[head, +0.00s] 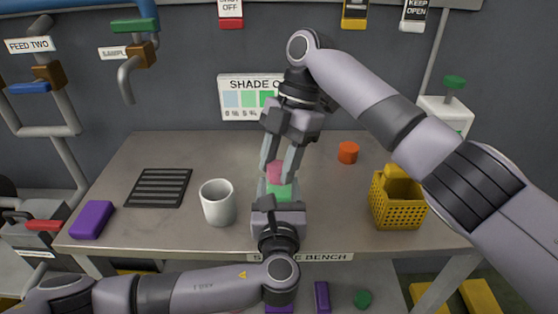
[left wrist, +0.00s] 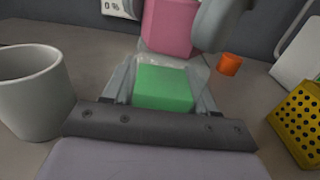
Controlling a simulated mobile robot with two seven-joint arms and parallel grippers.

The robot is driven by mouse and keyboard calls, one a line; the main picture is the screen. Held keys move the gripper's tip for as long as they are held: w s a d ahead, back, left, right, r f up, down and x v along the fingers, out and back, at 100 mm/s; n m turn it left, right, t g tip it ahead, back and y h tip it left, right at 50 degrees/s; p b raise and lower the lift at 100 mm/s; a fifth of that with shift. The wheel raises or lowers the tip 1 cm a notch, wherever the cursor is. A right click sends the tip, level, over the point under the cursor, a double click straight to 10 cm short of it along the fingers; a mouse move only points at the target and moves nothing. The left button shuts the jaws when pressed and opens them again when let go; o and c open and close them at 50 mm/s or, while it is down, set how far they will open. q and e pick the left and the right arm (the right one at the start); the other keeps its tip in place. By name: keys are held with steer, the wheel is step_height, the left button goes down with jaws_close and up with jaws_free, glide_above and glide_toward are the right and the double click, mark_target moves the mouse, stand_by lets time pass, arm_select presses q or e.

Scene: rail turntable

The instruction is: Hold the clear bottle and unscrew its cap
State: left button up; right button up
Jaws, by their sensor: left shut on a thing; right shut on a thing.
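The clear bottle (head: 278,190) stands upright over the bench, with green contents inside. In the left wrist view its green contents (left wrist: 163,88) show between the fingers, with faint clear walls around. My left gripper (head: 278,194) is shut on the bottle from the near side. A pink cap (head: 275,172) is at the bottle's top; it shows large in the left wrist view (left wrist: 167,27). My right gripper (head: 280,171) comes from above, shut on the cap. Whether the cap is still threaded on the bottle I cannot tell.
A white mug (head: 218,203) stands close left of the bottle. A yellow basket (head: 397,206) and an orange cylinder (head: 348,152) are to the right. A black grate (head: 159,187) and purple block (head: 92,220) lie left on the bench (head: 150,235).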

steer(key=shift+d+f+n+g+h, duration=0.1)
steer(key=shift+f+n+g+h, duration=0.1)
steer(key=shift+n, duration=0.45)
steer(key=shift+d+f+n+g+h, duration=0.1)
steer(key=shift+n+h, duration=0.1)
steer(key=shift+n, duration=0.45)
steer(key=o, duration=1.2)
steer(key=shift+c, duration=0.2)
steer(key=shift+a, duration=0.1)
steer(key=shift+r, duration=0.1)
steer(key=shift+o, duration=0.5)
steer(key=shift+r, duration=0.1)
steer(key=shift+r, duration=0.1)
